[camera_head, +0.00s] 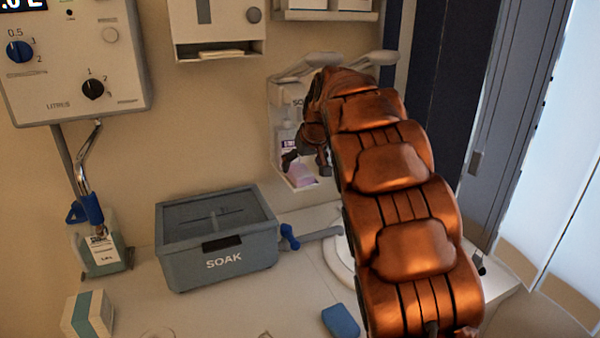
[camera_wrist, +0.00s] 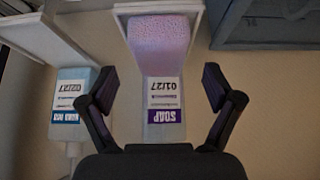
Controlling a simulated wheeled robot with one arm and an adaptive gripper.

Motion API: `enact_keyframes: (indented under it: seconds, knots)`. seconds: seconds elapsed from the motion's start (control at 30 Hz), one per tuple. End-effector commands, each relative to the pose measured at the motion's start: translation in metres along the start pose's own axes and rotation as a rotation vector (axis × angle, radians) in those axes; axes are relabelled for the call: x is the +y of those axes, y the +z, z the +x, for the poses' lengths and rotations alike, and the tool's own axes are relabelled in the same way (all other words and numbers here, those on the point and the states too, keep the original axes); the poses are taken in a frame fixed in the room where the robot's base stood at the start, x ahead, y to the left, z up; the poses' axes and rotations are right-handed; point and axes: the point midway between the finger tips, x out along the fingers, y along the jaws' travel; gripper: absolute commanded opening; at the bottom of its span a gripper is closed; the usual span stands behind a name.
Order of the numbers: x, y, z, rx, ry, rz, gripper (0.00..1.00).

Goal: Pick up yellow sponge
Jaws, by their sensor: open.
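I see no clearly yellow sponge in either view. A pink-purple sponge (camera_wrist: 158,35) shows in the wrist view, lying in a white holder (camera_wrist: 128,10) beyond my fingertips. It also shows in the head view (camera_head: 301,175), low in the wall holder behind my gripper. A blue sponge-like block (camera_head: 341,321) lies on the counter's front, left of my arm. My gripper (camera_wrist: 162,92) is open and empty, its two dark fingers spread wide. A soap bottle (camera_wrist: 163,112) appears between the fingers, close to the sponge. In the head view my arm partly hides the holder.
A grey lidded SOAK bin (camera_head: 222,262) stands on the counter (camera_head: 300,297). A bottle (camera_head: 103,250) and a small box (camera_head: 88,315) are at left. A paper dispenser (camera_head: 217,22) hangs on the wall. Another bottle (camera_wrist: 72,105) stands left in the wrist view.

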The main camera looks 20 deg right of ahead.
Motion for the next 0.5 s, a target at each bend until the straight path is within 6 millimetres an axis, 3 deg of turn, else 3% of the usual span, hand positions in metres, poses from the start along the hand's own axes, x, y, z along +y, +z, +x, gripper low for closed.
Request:
enact_keyframes:
  seconds: [0.2,0.4,0.5]
  knots:
    - [0.001,0.001,0.026,-0.005,-0.002,0.003,0.9]
    - [0.001,0.001,0.027,-0.002,-0.001,0.001,0.9]
    - [0.001,0.001,0.027,-0.002,-0.001,0.001,0.81]
